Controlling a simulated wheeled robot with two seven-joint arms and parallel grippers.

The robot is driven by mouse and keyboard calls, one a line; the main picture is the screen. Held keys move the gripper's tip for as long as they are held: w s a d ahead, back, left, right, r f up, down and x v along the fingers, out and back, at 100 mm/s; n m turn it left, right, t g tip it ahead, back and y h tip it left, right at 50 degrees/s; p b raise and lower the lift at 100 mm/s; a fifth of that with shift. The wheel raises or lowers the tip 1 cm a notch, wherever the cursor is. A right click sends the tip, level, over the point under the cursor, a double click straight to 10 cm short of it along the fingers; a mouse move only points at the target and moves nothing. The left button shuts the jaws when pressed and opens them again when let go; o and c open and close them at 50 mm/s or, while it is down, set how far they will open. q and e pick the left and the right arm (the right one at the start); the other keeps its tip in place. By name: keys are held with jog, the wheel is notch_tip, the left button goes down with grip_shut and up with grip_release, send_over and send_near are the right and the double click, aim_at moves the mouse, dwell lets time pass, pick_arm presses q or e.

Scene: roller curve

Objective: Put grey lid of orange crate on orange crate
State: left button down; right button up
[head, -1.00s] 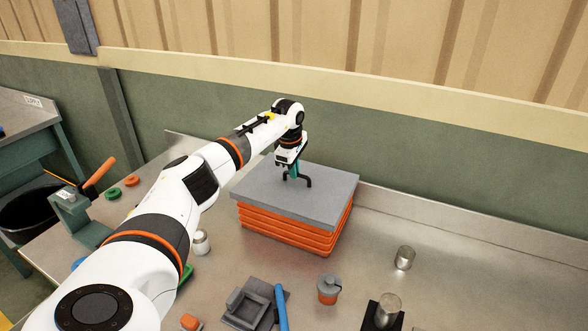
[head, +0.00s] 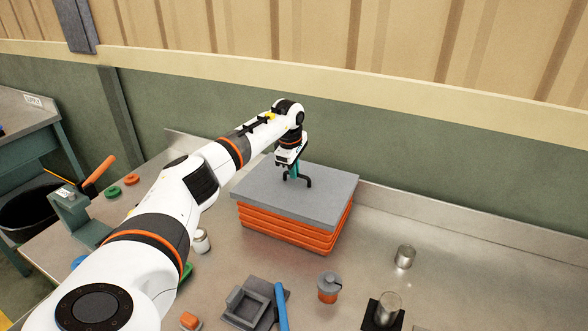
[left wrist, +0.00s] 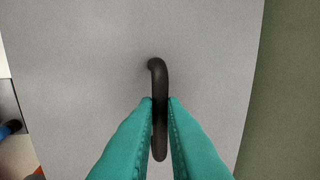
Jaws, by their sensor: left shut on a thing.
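The grey lid (head: 322,187) is a flat slab with a dark arched handle on top. It lies over the top of the ribbed orange crate (head: 290,232), roughly level and lined up with it; I cannot tell whether it is fully seated. My left gripper (head: 295,174) comes down from above and is shut on the lid's handle. In the left wrist view the teal fingers (left wrist: 160,105) close on both sides of the dark handle (left wrist: 158,75), with the grey lid (left wrist: 90,60) filling most of the picture. My right gripper is not in view.
A white jar (head: 201,241) stands at left.

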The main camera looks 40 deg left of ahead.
pick_arm(q)
jog(key=shift+f+b, duration=0.35)
jog(key=shift+f, duration=0.3)
dwell(0.7)
jog(key=c, duration=0.9)
grip_release()
jog(key=shift+o, duration=0.2)
jog(key=shift+r, duration=0.1)
jog(key=shift+r+p, duration=3.4)
jog(key=shift+r, duration=1.05)
jog(key=shift+f, duration=0.1)
